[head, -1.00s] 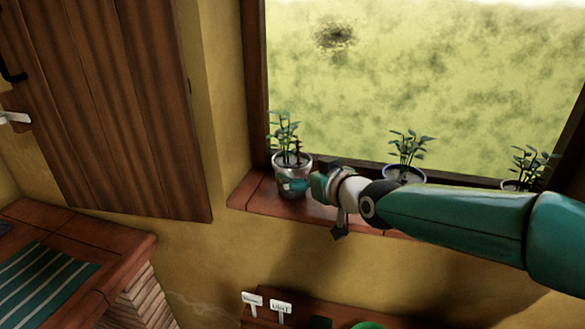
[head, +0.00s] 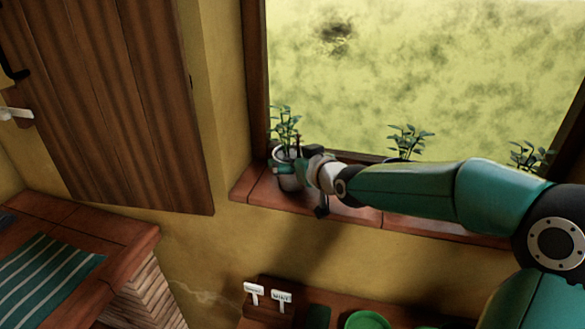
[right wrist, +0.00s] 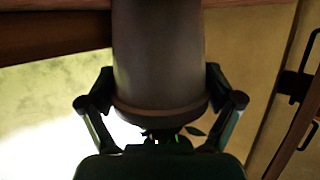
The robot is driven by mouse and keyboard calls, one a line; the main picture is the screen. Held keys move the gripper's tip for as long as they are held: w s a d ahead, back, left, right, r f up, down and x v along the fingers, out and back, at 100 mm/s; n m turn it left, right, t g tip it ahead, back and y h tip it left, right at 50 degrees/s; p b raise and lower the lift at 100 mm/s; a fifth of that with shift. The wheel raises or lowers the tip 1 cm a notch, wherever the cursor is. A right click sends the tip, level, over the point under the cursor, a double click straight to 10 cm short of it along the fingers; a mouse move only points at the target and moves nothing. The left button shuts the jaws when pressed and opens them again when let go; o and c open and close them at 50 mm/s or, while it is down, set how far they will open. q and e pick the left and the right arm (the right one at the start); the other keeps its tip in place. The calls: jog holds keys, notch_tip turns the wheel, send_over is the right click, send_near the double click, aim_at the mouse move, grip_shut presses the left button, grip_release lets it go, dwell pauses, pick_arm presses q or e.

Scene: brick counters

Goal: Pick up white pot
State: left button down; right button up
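A pale grey-white pot (head: 289,182) with a leafy plant (head: 285,125) stands on the left end of the window sill. My right gripper (head: 290,156) is at the pot's upper part, its fingers on both sides. In the right wrist view the pot (right wrist: 158,60) fills the space between the spread fingers, which sit very close to its sides. I see no clear grip, and the gripper hides part of the pot in the head view. My left gripper is not in view.
Two more potted plants stand farther right on the sill, the middle plant (head: 409,140) and the right plant (head: 528,156), their pots mostly behind my right arm. The window frame (head: 256,80) is close on the left. Below are a shelf with white labels (head: 281,297) and a green dish (head: 367,320).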

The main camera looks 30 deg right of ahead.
jog(key=shift+r, duration=0.1)
jog(key=c, duration=1.1)
jog(key=shift+r, duration=0.15)
